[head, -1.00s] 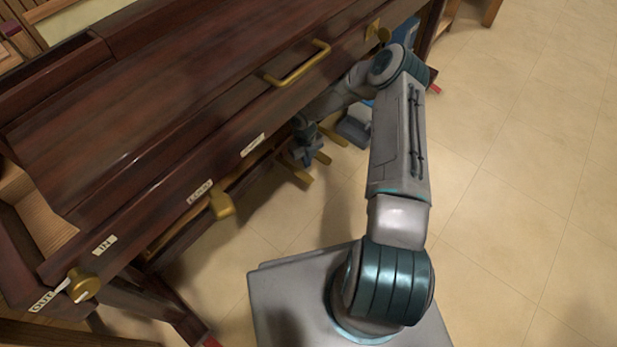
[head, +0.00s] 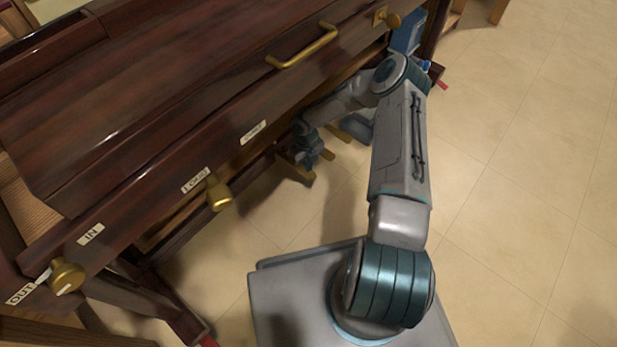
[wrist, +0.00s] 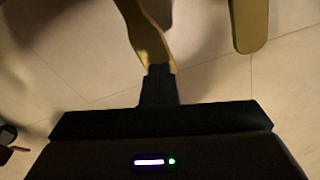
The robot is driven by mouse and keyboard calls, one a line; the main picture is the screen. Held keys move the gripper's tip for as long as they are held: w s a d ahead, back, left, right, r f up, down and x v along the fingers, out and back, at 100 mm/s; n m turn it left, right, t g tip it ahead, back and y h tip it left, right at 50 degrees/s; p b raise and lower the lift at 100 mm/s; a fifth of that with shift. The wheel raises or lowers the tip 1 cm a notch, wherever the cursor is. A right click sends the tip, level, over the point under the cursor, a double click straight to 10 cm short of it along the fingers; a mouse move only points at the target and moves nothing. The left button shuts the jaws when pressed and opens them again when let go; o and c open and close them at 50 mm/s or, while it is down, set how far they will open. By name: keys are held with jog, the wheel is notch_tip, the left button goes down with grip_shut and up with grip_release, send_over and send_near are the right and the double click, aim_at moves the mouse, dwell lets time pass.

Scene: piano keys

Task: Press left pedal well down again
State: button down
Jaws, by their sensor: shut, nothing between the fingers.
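The brass left pedal (head: 296,170) is low at the front of the piano, partly hidden by my gripper in the head view. In the wrist view, the left pedal (wrist: 146,32) runs down to my fingertips, which overlap its near end. My gripper (wrist: 160,70) is shut with nothing between the fingers. It also shows beside the pedals in the head view (head: 309,160). The fingertips look to be on or just over the pedal end; I cannot tell how far down the pedal is pressed.
A second brass pedal (wrist: 248,24) lies to the right in the wrist view, apart from my fingers. The dark wooden piano case (head: 150,100) overhangs my forearm. A brass handle (head: 303,47) and knobs (head: 218,192) stick out from it. The tiled floor (head: 510,170) is clear at right.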

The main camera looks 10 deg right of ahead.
jog(key=shift+s+d+f, duration=0.1)
jog(key=shift+f, duration=0.45)
jog(key=shift+f, duration=0.1)
